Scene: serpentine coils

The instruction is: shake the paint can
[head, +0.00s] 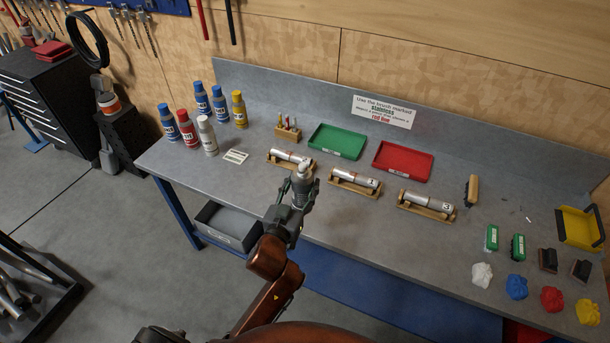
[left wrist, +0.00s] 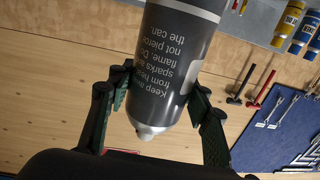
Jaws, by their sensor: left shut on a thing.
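The paint can (left wrist: 172,68) is a dark grey can with pale printed text, a light band and a rounded pale end. My left gripper (left wrist: 163,95) is shut on it, with one finger on each side, in the left wrist view. In the head view the left gripper (head: 300,192) holds the can (head: 303,174) above the workbench, in front of the wooden cradles. There the can looks small and partly covered by the fingers. My right gripper is not in view.
Several blue, red, white and yellow cans (head: 207,135) stand at the left of the workbench (head: 235,195). Cradles with silver cylinders (head: 353,180), a green tray (head: 336,142) and a red tray (head: 402,162) are beyond the gripper. Brushes and coloured cloths (head: 516,287) lie at right.

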